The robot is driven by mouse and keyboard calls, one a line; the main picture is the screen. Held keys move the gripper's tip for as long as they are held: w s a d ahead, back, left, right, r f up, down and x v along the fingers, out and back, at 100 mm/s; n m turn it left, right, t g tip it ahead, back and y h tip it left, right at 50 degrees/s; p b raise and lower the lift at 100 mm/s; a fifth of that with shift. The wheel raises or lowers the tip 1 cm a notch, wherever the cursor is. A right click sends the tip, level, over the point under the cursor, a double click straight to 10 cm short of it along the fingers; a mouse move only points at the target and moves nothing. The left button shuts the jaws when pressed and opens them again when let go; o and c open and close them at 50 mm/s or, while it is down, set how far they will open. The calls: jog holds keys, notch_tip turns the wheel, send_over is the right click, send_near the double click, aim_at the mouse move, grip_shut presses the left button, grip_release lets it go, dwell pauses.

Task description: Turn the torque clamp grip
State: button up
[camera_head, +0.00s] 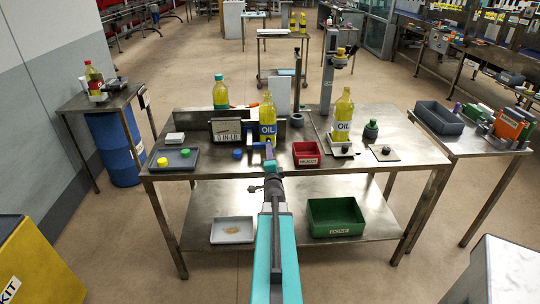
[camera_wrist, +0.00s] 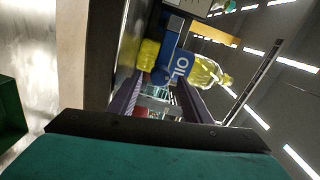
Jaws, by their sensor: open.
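My gripper (camera_head: 269,160) reaches over the front edge of the steel table (camera_head: 215,172). In the wrist view its two purple fingers (camera_wrist: 158,95) stand apart with nothing held between them. A yellow oil bottle (camera_head: 267,112) with a blue OIL label stands just beyond it; the bottle also shows past the fingers in the wrist view (camera_wrist: 207,72), sideways in that picture. No part is clearly recognisable as the torque clamp grip. A dark round-topped piece (camera_head: 371,130) and a small knob on a plate (camera_head: 385,150) stand on the table's right side.
Another OIL bottle (camera_head: 343,112) stands on a white base. A green-capped bottle (camera_head: 220,92) stands behind a small panel (camera_head: 227,131). A red REJECT bin (camera_head: 306,154), a grey tray (camera_head: 174,160) and a tall grey post (camera_head: 328,75) are nearby. A green bin (camera_head: 336,218) sits on the lower shelf.

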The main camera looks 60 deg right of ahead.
jog(key=v, duration=0.5)
jog(key=shift+s+a+p, duration=0.2)
jog(key=shift+a+p, duration=0.1)
jog(key=shift+a, duration=0.05)
jog(key=shift+r+p, duration=0.1)
jog(key=shift+p, duration=0.2)
jog(key=shift+s+a+p, duration=0.25)
jog(key=shift+a+p, duration=0.1)
jog(key=shift+p, duration=0.55)
jog(key=shift+s+a+p, duration=0.2)
jog(key=shift+a+p, duration=0.05)
jog(key=shift+p, duration=0.65)
jog(key=p+v, duration=0.3)
jog(key=p, duration=0.2)
jog(key=shift+s+a+p, duration=0.15)
jog(key=shift+a+p, duration=0.05)
jog(key=shift+p, duration=0.2)
